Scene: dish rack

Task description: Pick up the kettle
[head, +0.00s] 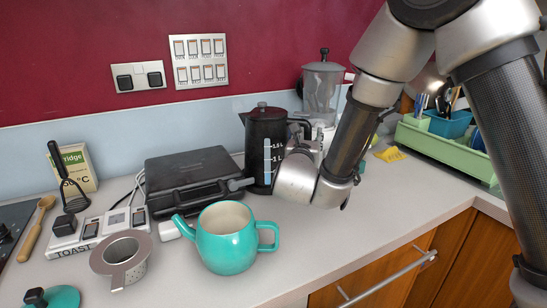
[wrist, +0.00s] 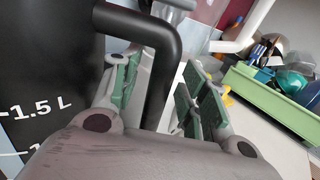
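The black handle (wrist: 166,60) runs down between the two green-padded fingers of my gripper (wrist: 162,75). The fingers are open, one on each side of the handle, with a visible gap on the right side. In the head view my gripper (head: 305,150) is at the kettle's right side and hides part of the handle.
A teal teapot (head: 226,250) and a metal strainer (head: 123,265) stand in front. A black appliance (head: 195,175) is left of the kettle, and a blender (head: 322,88) is behind my gripper. A green dish rack (head: 440,148) is at right. The front right counter is clear.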

